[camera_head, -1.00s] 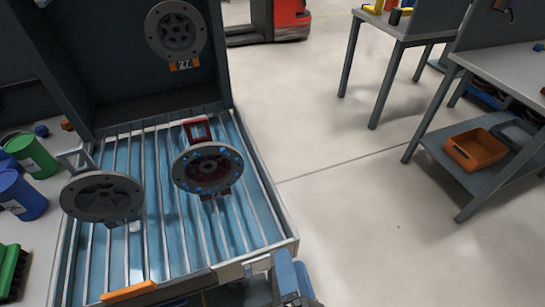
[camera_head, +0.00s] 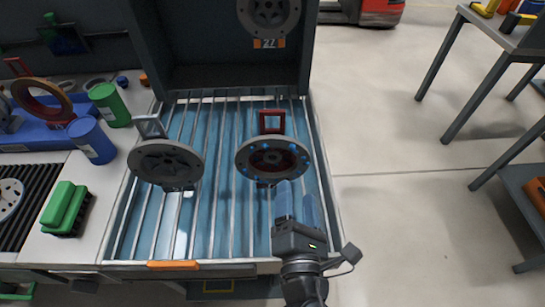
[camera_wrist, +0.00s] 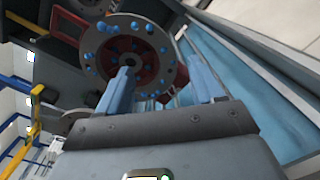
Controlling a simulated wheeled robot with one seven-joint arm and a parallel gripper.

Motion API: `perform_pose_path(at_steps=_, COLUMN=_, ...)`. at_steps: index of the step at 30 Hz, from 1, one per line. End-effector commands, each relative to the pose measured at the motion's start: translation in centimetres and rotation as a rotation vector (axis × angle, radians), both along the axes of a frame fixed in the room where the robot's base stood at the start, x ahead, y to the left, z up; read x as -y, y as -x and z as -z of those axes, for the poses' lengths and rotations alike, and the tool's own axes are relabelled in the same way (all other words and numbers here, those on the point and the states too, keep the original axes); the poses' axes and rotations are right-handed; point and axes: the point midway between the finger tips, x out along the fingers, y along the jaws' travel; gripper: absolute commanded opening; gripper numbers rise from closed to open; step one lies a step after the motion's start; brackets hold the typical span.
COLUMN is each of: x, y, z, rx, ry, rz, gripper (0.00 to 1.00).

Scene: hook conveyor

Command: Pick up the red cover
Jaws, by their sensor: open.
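The red cover (camera_head: 273,156) is a round grey disc with a red inner face, blue dots and a red square handle (camera_head: 271,121) behind it. It stands over the blue slatted bed in the head view, right of a plain grey cover (camera_head: 166,160) with a grey handle. My gripper (camera_head: 297,194) has blue fingers, is open and empty, and is just below and right of the red cover. In the wrist view the red cover (camera_wrist: 129,47) shows beyond my open fingers (camera_wrist: 163,88). I cannot tell whether a fingertip touches it.
The slatted conveyor bed (camera_head: 214,230) has raised side rails and a dark hood (camera_head: 225,45) behind, with another disc hanging above a "27" label. Green and blue cans (camera_head: 92,140) and a green block (camera_head: 64,207) stand on the left bench.

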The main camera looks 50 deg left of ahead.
Motion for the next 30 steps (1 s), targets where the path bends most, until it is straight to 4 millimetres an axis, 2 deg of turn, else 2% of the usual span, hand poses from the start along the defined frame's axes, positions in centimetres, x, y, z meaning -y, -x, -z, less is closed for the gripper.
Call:
perform_pose_path(at_steps=12, x=-3.5, y=-3.6, z=-0.2, rx=-0.001, ry=-0.001, rz=0.000, gripper=0.67)
perform_pose_path(at_steps=21, x=-3.8, y=-3.9, z=-0.2, rx=-0.001, ry=0.000, rz=0.001, gripper=0.67)
perform_pose_path(at_steps=30, x=-3.7, y=-3.9, z=-0.2, rx=-0.001, ry=0.000, rz=0.001, gripper=0.39)
